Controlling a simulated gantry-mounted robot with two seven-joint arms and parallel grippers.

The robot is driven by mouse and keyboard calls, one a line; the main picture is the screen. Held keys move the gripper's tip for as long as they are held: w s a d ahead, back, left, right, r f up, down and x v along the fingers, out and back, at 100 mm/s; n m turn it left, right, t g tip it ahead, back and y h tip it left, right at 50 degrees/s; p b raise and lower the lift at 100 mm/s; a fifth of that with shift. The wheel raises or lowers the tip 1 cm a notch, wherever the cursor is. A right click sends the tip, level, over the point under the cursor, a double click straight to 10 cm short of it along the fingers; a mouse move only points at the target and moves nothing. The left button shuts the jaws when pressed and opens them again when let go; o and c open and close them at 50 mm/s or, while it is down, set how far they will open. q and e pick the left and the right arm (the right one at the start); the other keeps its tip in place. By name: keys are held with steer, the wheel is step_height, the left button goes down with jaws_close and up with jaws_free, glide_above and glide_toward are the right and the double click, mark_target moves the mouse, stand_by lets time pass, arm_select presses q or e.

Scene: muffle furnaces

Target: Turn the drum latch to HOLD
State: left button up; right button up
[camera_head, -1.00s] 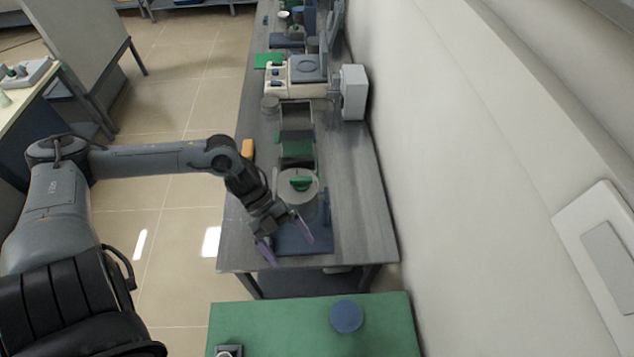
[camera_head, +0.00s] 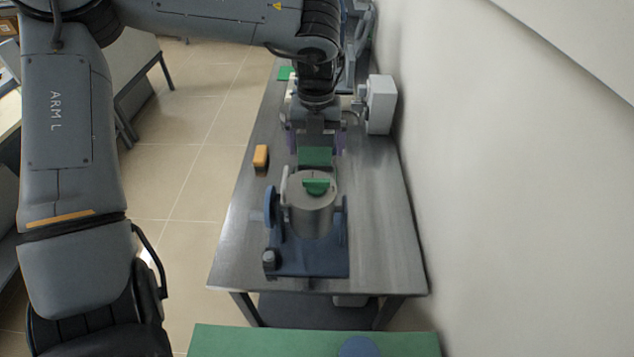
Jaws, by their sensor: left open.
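A grey metal drum (camera_head: 311,217) stands on a blue base (camera_head: 310,258) near the front end of the long bench. A green handle (camera_head: 317,187) lies across its top; I cannot tell for sure that this is the latch, and no HOLD mark is legible. A blue round wheel (camera_head: 270,206) is at the drum's left side. My left gripper (camera_head: 314,140) points down beyond the drum, its purple fingers spread apart with nothing seen between them. It is apart from the green handle in the picture. My right gripper is not in view.
A green panel (camera_head: 314,156) stands just behind the drum, below my left gripper. A white box (camera_head: 381,104) stands by the wall. The bench right of the drum is clear. A green table (camera_head: 270,342) is in front.

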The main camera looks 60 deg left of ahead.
mark_target(316, 180)
arm_select(q)
step_height(316, 180, down, 10)
steer(key=shift+f+b, duration=0.15)
steer(key=shift+b, duration=0.3)
steer(key=shift+c, duration=0.3)
steer(key=c, duration=1)
